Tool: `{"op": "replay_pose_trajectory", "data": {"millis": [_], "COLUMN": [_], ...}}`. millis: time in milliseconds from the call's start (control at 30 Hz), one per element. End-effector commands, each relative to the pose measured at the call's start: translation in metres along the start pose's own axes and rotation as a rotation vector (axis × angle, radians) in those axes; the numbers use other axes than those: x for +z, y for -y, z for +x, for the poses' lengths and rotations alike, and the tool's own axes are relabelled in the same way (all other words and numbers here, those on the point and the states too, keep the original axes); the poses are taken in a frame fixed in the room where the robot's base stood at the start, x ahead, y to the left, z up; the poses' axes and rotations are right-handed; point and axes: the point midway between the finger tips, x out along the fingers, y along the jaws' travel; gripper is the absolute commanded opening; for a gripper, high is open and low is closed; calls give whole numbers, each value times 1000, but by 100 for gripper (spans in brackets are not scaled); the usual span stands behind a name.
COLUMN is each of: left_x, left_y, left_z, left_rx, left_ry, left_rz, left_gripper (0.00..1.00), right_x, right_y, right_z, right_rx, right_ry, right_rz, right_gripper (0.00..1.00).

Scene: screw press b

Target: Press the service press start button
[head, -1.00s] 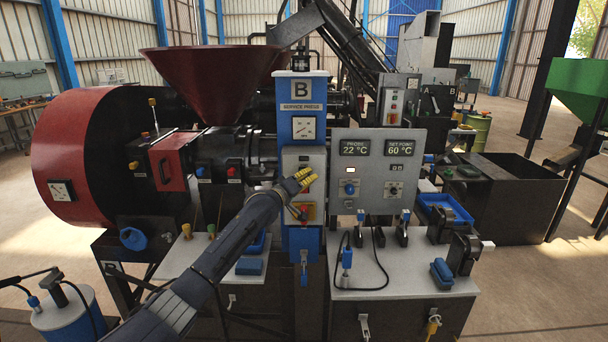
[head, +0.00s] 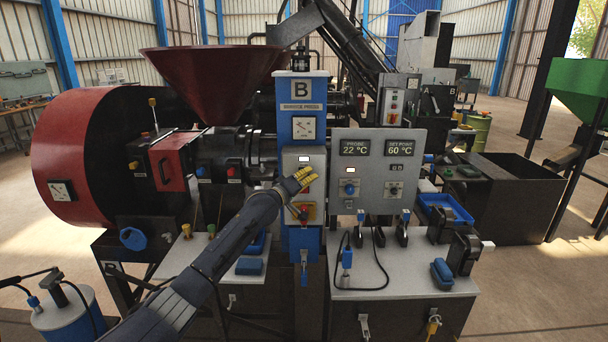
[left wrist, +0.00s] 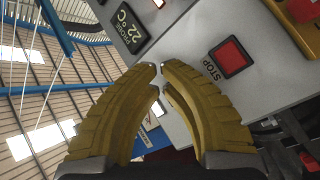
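The blue service press column (head: 304,92) stands in the middle of the head view, marked B and SERVICE PRESS. Its grey button box (head: 291,164) has a lit white lamp (head: 304,158) near the top. My left gripper (head: 307,176) is at the front of this box, its yellow fingertips close together and nothing seen between them. The fingers hide part of the box, and I cannot make out the start button. In the left wrist view a square red STOP button (left wrist: 230,57) is right of the fingertips. My right gripper is not in view.
A red and yellow emergency stop (head: 306,212) sits just below my left gripper. A grey control panel (head: 377,172) reading 22 °C and 60 °C is close on the right. A red hopper (head: 212,85) stands at the left, and a bench (head: 400,265) with clamps is below.

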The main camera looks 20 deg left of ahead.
Motion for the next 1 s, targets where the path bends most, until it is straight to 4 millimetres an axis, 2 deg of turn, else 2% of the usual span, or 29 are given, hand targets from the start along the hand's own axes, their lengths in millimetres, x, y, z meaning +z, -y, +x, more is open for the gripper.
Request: {"op": "replay_pose_trajectory", "data": {"millis": [333,767,1000], "left_x": [6,8,17], "left_y": [-5,-7,-15], "left_z": [-12,-14,-29], "left_rx": [0,0,2], "left_ry": [0,1,1], "left_rz": [0,-1,-1], "left_gripper": [0,0,0], "right_x": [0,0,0], "right_y": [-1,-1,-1], "right_z": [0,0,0], "right_rx": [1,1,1], "right_ry": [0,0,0], "right_rz": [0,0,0], "right_gripper": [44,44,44]}}
